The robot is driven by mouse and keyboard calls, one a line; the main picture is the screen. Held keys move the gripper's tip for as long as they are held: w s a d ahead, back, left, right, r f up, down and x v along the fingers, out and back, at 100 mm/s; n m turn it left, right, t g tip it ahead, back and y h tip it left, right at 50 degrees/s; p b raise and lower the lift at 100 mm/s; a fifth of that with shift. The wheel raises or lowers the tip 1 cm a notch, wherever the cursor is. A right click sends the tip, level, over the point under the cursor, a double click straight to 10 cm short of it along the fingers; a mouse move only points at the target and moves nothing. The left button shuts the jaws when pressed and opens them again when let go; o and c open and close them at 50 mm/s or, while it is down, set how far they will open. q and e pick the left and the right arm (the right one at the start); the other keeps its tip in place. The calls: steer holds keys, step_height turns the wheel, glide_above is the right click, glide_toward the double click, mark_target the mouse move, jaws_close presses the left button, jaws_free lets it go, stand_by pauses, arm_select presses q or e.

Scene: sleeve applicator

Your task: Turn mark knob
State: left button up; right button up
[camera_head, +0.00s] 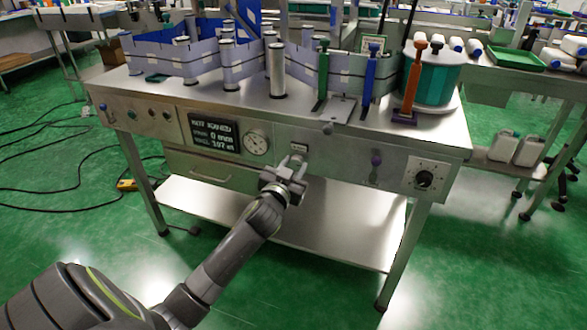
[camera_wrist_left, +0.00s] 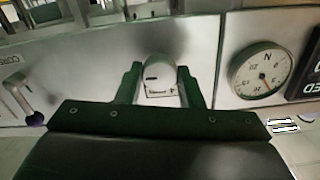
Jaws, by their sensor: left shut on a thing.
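The mark knob, a small pale grey knob with a dark line on it, shows in the left wrist view (camera_wrist_left: 160,70) on the metal front panel. A small plate with lettering too blurred to read sits by it. My left gripper (camera_wrist_left: 159,82) has one finger on each side of the knob and is shut on it. In the head view, my left gripper (camera_head: 288,178) reaches the middle of the bench's front panel, just below a small label plate (camera_head: 299,148). The gripper partly hides the knob there. My right gripper is not in view.
On the front panel (camera_head: 340,166), a round gauge (camera_head: 257,143) and a dark display (camera_head: 213,134) are left of the gripper. A purple-ended lever (camera_head: 376,159) and a black dial (camera_head: 424,179) are to the right. A drawer (camera_head: 211,167) lies below left. Upright rollers and coloured-handled levers stand on top.

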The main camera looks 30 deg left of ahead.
arm_select(q)
steer(key=shift+f, duration=0.15)
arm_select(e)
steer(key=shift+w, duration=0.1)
arm_select(q)
steer(key=o, duration=1)
steer(key=shift+s+d, duration=0.15)
steer(key=shift+s, duration=0.45)
steer(key=p+v, duration=0.1)
steer(key=v, duration=1.5)
steer(key=shift+s+p, duration=0.2)
steer(key=shift+p, duration=0.2)
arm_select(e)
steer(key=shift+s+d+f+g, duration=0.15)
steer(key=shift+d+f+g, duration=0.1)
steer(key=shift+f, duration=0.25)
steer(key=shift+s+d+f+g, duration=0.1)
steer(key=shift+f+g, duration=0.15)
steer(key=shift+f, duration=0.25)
